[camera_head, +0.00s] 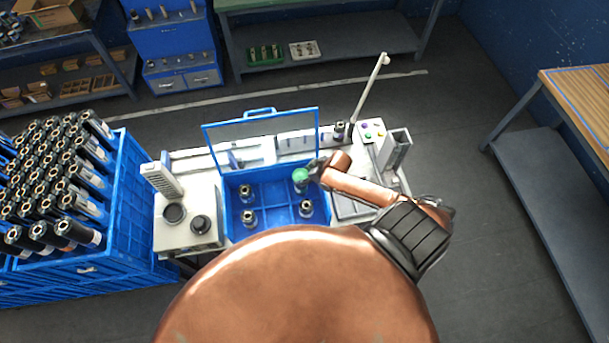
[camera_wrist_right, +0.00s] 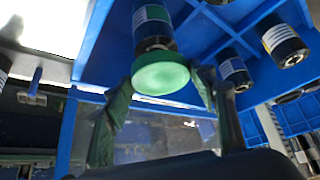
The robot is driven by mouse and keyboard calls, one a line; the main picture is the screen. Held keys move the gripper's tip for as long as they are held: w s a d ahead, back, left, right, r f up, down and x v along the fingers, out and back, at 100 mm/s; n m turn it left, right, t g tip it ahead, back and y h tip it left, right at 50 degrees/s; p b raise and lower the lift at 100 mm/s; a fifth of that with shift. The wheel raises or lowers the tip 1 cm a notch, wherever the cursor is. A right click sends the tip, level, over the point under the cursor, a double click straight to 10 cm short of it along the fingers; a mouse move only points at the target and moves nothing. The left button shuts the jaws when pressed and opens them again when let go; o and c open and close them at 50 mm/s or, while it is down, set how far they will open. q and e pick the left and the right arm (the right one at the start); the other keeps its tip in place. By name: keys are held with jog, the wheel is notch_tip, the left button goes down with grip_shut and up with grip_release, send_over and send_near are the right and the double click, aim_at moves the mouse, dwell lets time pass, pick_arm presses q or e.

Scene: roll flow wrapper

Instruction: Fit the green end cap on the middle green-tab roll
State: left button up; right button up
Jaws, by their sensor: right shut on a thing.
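The green end cap (camera_wrist_right: 160,76) is between the two fingers of my right gripper (camera_wrist_right: 163,86), which is shut on it. In the wrist view the cap is in line with the end of a dark roll (camera_wrist_right: 152,24) with a green-banded label. The roll's core end shows just behind the cap; I cannot tell whether they touch. In the head view the green cap (camera_head: 300,175) is over the back right of the blue divided tray (camera_head: 272,189), with my right gripper (camera_head: 312,172) beside it, hiding most of that roll. My left gripper is not in view.
Other rolls stand in the tray, at back left (camera_head: 246,193), front left (camera_head: 249,217) and front right (camera_head: 305,208). A clear guard panel (camera_head: 262,135) rises behind. A blue crate (camera_head: 125,205) full of rolls stands left. A button box (camera_head: 372,131) is at right.

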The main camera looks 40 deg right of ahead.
aim_at(302, 176)
jog(key=shift+p, duration=0.3)
dwell(0.5)
jog(key=o, duration=0.5)
jog(key=p+v, duration=0.3)
jog(key=shift+r, duration=0.1)
jog(key=shift+s+d+r, duration=0.1)
jog(key=shift+s, duration=0.05)
jog(key=shift+v, duration=3.8)
